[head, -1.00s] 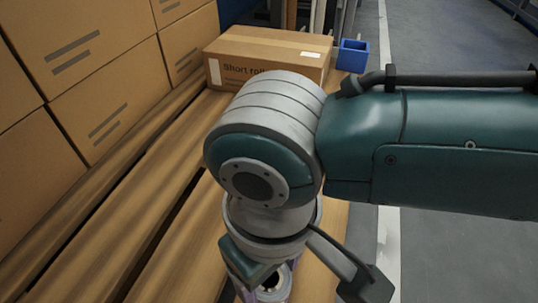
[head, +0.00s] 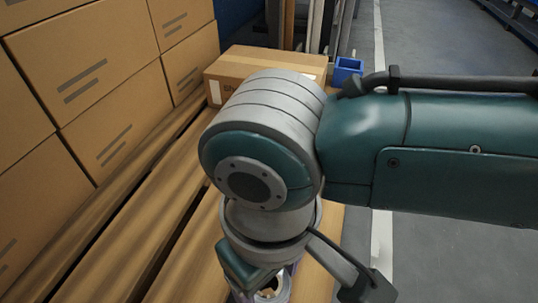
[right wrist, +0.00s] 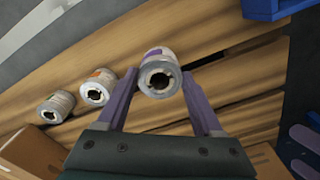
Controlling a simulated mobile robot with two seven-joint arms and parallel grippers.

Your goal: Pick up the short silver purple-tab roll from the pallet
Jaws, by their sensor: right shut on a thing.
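The short silver roll (right wrist: 160,78) is between the purple fingers of my right gripper (right wrist: 159,82) in the right wrist view. The gripper is shut on it, with the round end and dark core facing the camera. A purplish tab shows faintly on its upper side. In the head view the roll's end (head: 272,290) shows at the bottom edge, under my right wrist, which hides most of the gripper. I cannot tell whether the roll touches the pallet boards (right wrist: 225,60). My left gripper is not in view.
Two other silver rolls stand nearby, one with an orange tab (right wrist: 96,90) and one farther left (right wrist: 56,107). A cardboard box (head: 262,66) and a blue bin (head: 347,70) are at the far end. Stacked cartons (head: 115,105) line the left. Grey floor is clear at right.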

